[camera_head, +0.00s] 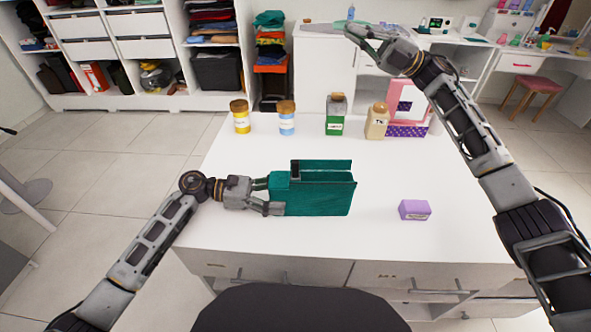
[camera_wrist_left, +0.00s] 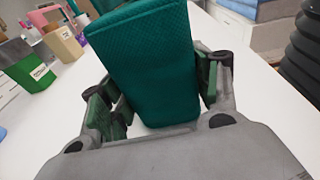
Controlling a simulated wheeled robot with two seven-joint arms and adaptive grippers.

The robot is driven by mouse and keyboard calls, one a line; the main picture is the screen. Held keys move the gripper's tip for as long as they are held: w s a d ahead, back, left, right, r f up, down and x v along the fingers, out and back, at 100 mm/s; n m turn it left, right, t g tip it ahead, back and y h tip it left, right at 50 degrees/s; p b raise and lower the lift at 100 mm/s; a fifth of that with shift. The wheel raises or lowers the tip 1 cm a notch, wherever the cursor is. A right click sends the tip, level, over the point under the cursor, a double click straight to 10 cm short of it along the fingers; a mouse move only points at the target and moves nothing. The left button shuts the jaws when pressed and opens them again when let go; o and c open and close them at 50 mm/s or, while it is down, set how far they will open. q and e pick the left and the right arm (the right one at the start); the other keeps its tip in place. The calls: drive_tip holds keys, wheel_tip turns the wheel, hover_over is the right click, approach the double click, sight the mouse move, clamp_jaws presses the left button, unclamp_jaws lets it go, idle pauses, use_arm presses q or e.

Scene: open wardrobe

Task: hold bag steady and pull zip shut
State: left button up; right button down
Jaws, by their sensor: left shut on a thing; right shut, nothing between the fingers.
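The teal bag (camera_head: 320,195) stands on the white tabletop near its middle, with a raised strip and a dark spot along its top. My left gripper (camera_head: 272,195) is shut on the bag's left end; in the left wrist view the bag (camera_wrist_left: 145,65) sits between its two fingers (camera_wrist_left: 165,95). My right gripper (camera_head: 358,34) is shut and empty. It is up and away from the bag, above the far side of the table in the picture. The zip and its pull cannot be made out clearly.
A purple box (camera_head: 414,210) lies right of the bag. Along the table's back edge stand a yellow jar (camera_head: 241,122), a blue jar (camera_head: 287,124), a green container (camera_head: 335,122), a beige bottle (camera_head: 377,122) and a pink-purple box (camera_head: 408,110).

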drive_tip(key=s+a+f+n+g+h, duration=0.2)
drive_tip(key=s+a+n+g+h, duration=0.25)
drive_tip(key=a, duration=0.45)
drive_tip(key=s+a+f+n+g+h, duration=0.1)
drive_tip(key=s+a+f+n+h, duration=0.15)
drive_tip(key=s+a+h, duration=0.4)
drive_tip(key=s+a+f+n+t+h, duration=0.2)
drive_tip(key=s+a+f+n+h, duration=0.15)
drive_tip(key=s+f, duration=0.25)
drive_tip(key=d+f+t+h, duration=0.3)
drive_tip(key=f+t+h, duration=0.1)
drive_tip(key=h, duration=0.4)
drive_tip(key=shift+w+d+f, duration=0.2)
drive_tip(key=shift+d+f, duration=0.15)
drive_tip(key=shift+f, duration=0.25)
drive_tip(key=shift+f+n, duration=0.15)
drive_tip(key=shift+n, duration=0.1)
